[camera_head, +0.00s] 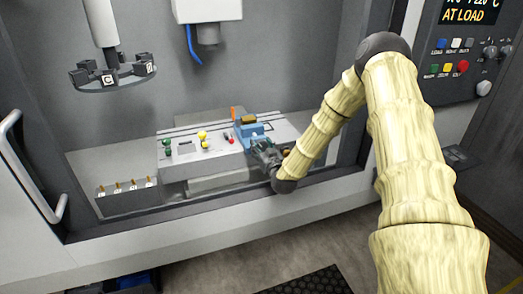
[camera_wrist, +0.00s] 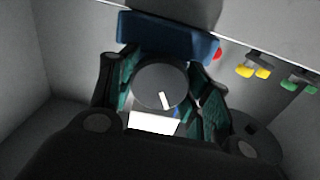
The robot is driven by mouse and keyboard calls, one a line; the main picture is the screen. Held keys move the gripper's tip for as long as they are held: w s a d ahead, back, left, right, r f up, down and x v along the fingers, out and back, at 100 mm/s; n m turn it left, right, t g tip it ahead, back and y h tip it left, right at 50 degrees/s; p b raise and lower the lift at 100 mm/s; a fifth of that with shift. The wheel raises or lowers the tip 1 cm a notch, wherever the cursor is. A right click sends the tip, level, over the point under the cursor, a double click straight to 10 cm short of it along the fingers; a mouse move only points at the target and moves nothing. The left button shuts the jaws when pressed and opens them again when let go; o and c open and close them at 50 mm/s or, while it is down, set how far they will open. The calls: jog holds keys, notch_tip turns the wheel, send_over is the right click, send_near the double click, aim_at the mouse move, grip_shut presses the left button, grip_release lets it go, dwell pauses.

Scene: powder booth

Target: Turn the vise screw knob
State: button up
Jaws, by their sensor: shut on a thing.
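The blue vise (camera_head: 249,130) sits on the light grey machine bed inside the booth. In the wrist view its blue body (camera_wrist: 170,36) is at the top. The screw knob (camera_wrist: 157,84) is a round dark grey disc with a white mark pointing down and slightly right. My gripper (camera_wrist: 160,92) has its two dark fingers on either side of the knob and is shut on it. In the head view my gripper (camera_head: 265,155) reaches the front of the vise, and the knob is hidden behind it.
The bed (camera_head: 178,172) carries several small coloured knobs to the left of the vise, including a yellow one (camera_head: 202,135). A tool carousel (camera_head: 112,74) hangs at upper left. A rack of small pegs (camera_head: 126,199) stands at lower left. A control panel (camera_head: 464,45) is at right.

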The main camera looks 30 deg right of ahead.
jog(key=m+b, duration=0.6)
jog(key=shift+d+f, duration=0.1)
jog(key=shift+f, duration=0.15)
jog(key=m+b, duration=0.6)
jog(key=shift+m, duration=0.4)
jog(key=m+b, duration=0.3)
jog(key=b, duration=0.1)
jog(key=shift+f+m, duration=0.1)
jog(key=shift+m, duration=0.2)
jog(key=m+b, duration=0.3)
jog(key=b, duration=0.1)
jog(key=shift+m+b, duration=0.3)
jog(key=m+b, duration=0.3)
jog(key=shift+b, duration=0.4)
jog(key=shift+m+b, duration=0.45)
jog(key=shift+m, duration=0.15)
jog(key=shift+r, duration=0.2)
